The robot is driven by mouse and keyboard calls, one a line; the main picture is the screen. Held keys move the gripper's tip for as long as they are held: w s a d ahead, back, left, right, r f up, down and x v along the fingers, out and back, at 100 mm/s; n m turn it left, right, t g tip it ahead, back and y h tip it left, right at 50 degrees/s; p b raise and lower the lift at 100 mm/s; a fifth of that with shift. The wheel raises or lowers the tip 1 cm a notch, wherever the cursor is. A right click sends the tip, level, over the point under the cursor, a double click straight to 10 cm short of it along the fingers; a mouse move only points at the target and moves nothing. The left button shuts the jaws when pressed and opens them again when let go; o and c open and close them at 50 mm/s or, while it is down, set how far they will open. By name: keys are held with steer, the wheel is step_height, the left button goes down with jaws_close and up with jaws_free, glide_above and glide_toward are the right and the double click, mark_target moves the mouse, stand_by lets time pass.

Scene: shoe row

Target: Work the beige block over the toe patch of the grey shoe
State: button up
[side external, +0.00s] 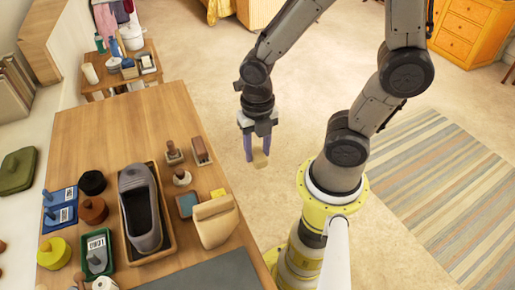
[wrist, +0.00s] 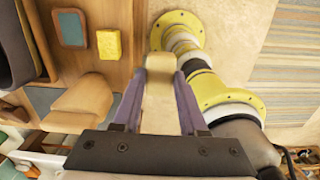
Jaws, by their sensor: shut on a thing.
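My gripper (side external: 255,156) has purple fingers and hangs beyond the right edge of the table in the side view. It is shut on the beige block (side external: 261,160), which also shows between the fingertips in the wrist view (wrist: 159,82). The block is held in the air, clear of the table. The grey shoe (side external: 139,197) lies in a wooden tray (side external: 166,229) on the table, well left of my gripper. Its dark opening faces up. I cannot make out a toe patch on it. Part of a dark shape, likely the shoe, shows at the wrist view's left edge.
A tan padded stand (side external: 214,221), a yellow sponge (side external: 218,193) and a blue-topped pad (side external: 186,204) lie between shoe and table edge. Several brushes (side external: 182,177) stand behind. Round tins (side external: 93,210) and a green tray (side external: 97,254) lie left of the shoe. The far tabletop is clear.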

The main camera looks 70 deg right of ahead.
jaws_close()
steer(key=shift+s+r, duration=0.15)
steer(key=shift+r, duration=0.05)
steer(key=w+a+r+g+y, duration=0.1)
steer(key=w+a+r, duration=0.25)
steer(key=w, duration=0.65)
steer(key=w+a+r, duration=0.3)
steer(key=w+r, duration=0.1)
steer(key=w, duration=0.7)
steer(key=w+a+f, duration=0.5)
steer(key=w+f, duration=0.1)
steer(key=w, duration=0.5)
steer(key=shift+g+y, duration=0.4)
steer(key=shift+f, duration=0.1)
